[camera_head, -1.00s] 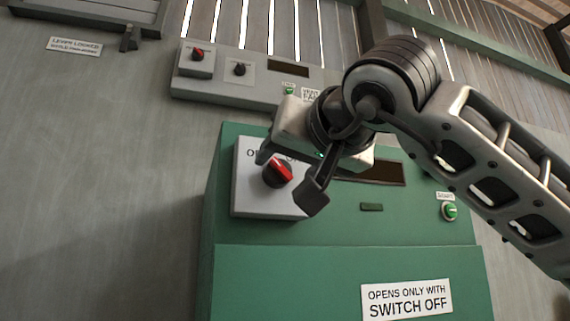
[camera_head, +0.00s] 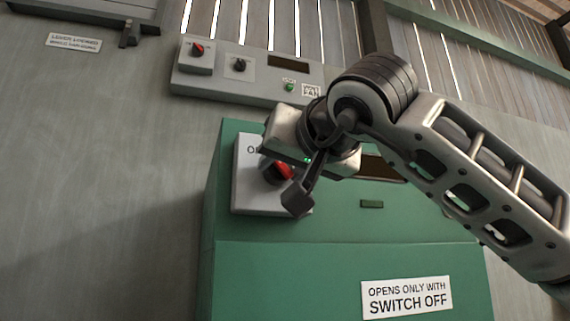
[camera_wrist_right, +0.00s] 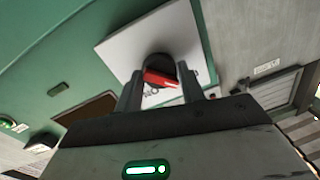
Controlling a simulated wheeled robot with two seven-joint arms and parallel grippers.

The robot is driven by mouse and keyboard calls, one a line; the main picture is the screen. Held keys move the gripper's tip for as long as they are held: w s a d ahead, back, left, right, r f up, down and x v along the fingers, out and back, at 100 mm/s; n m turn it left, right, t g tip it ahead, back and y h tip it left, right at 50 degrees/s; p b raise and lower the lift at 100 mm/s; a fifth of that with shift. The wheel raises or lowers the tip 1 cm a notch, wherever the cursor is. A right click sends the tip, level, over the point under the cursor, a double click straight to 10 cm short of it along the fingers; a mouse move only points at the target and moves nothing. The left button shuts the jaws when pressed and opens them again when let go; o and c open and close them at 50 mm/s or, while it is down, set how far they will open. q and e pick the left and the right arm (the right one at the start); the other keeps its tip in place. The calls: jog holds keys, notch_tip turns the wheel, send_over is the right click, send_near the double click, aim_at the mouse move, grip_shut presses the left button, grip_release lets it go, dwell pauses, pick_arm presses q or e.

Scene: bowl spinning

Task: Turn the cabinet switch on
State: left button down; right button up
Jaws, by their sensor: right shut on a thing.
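The cabinet switch is a red and black rotary knob (camera_head: 281,171) on a pale grey plate (camera_head: 250,196) at the upper left of the green cabinet (camera_head: 330,228). My right gripper (camera_head: 280,180) is at the knob and partly covers it and the plate's lettering. In the right wrist view the red knob (camera_wrist_right: 161,79) sits between the two dark fingers (camera_wrist_right: 170,90), and the gripper is shut on it. The gripper hides part of the plate's lettering, so I cannot read the knob's setting. My left gripper is not in view.
A grey wall panel (camera_head: 225,87) with another red knob (camera_head: 197,49), a black knob (camera_head: 239,65) and a green button (camera_head: 289,87) is mounted behind the cabinet. A sign (camera_head: 406,298) on the cabinet reads "OPENS ONLY WITH SWITCH OFF".

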jog(key=shift+m, duration=0.3)
jog(key=m, duration=0.3)
jog(key=shift+f+b, duration=0.1)
jog(key=shift+b, duration=0.2)
jog(key=m, duration=0.3)
jog(key=shift+b, duration=0.4)
jog(key=m+b, duration=0.1)
jog(key=m, duration=0.2)
jog(key=shift+f+m+t, duration=0.1)
jog(key=shift+m+t, duration=0.3)
jog(key=m+b, duration=0.1)
jog(key=m, duration=0.3)
jog(key=shift+a+m+h+b, duration=0.1)
jog(key=shift+m+h+b, duration=0.2)
jog(key=shift+m+b, duration=0.1)
jog(key=shift+m, duration=0.7)
jog(key=shift+m+b, duration=0.4)
jog(key=shift+m, duration=0.5)
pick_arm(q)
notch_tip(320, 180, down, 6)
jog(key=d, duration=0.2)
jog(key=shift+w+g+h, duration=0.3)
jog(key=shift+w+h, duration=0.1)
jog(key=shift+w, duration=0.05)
